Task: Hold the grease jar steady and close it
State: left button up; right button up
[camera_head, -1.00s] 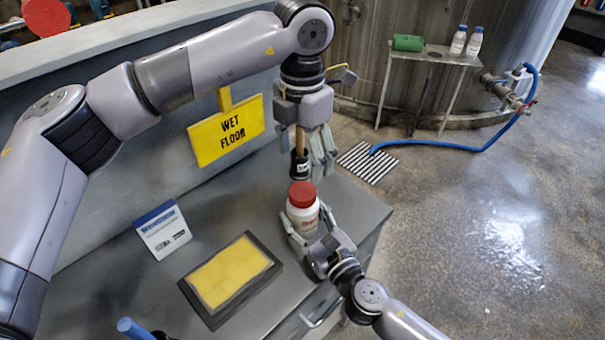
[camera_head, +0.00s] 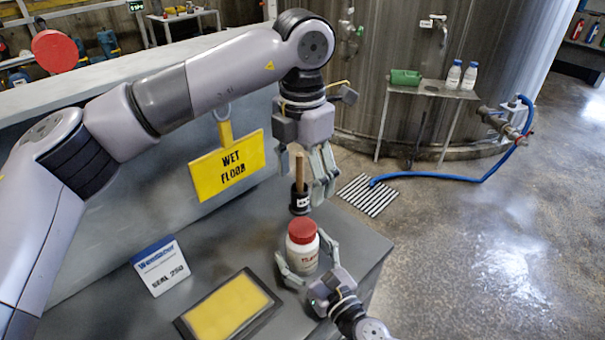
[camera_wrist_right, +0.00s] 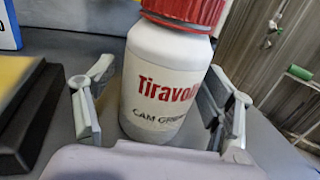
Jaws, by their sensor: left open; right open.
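The grease jar (camera_head: 302,257) is white, with red print reading "Tiravol…", and stands upright on the grey bench. Its red lid (camera_head: 301,231) sits on top; I cannot tell how tight it is. In the right wrist view the jar (camera_wrist_right: 165,85) stands between the spread fingers of my right gripper (camera_wrist_right: 160,115), with gaps at both sides. That gripper (camera_head: 308,270) also shows low around the jar in the head view. My left gripper (camera_head: 323,182) is open and empty, pointing down above and behind the jar, apart from the lid.
A black pot (camera_head: 299,203) with a wooden handle stands behind the jar, close to my left fingers. A yellow wet-floor sign (camera_head: 228,165) hangs behind. The bench edge is close on the right.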

jog(key=v, duration=1.2)
dwell(0.5)
